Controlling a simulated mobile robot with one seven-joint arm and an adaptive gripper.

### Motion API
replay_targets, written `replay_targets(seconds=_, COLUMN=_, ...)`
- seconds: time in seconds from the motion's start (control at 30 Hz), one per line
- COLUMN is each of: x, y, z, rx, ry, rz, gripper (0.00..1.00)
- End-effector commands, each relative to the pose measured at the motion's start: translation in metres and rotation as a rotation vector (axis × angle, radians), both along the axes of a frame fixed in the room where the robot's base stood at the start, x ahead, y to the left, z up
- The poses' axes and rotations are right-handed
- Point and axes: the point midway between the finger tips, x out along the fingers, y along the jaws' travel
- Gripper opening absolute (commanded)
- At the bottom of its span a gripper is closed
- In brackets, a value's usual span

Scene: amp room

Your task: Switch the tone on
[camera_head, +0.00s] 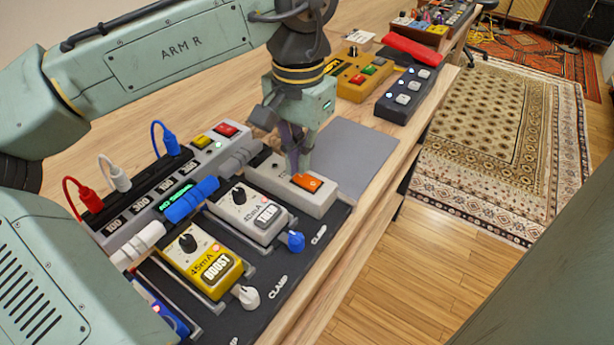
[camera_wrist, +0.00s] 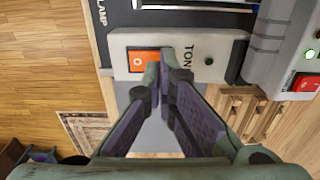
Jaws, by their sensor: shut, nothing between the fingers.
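The tone box (camera_head: 318,202) is a pale, long block at the far end of the pedal board, with an orange rocker switch (camera_head: 306,182) on its top. In the wrist view the tone box (camera_wrist: 120,43) shows its orange switch (camera_wrist: 141,60), marked with a small ring at the outer end, the partly covered label "TON" and a small dark green lamp (camera_wrist: 209,61) that looks unlit. My gripper (camera_head: 297,172) points down, shut and empty, at the inner end of the switch. In the wrist view its fingertips (camera_wrist: 160,66) cover part of the switch. I cannot tell whether they touch it.
A white pedal (camera_head: 247,212) and a yellow BOOST pedal (camera_head: 203,258) sit on the board beside the tone box. A power strip (camera_head: 165,190) with cables runs behind. A grey mat (camera_head: 355,150) lies beyond, then an amber box (camera_head: 357,75) and a dark footswitch (camera_head: 408,95).

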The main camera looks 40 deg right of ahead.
Motion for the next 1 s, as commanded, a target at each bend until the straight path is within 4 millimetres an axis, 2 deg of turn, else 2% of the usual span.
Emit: replay_targets(seconds=1.0, x=0.0, y=0.0, z=-0.016, rx=0.0, ry=0.0, rz=0.0, gripper=0.0)
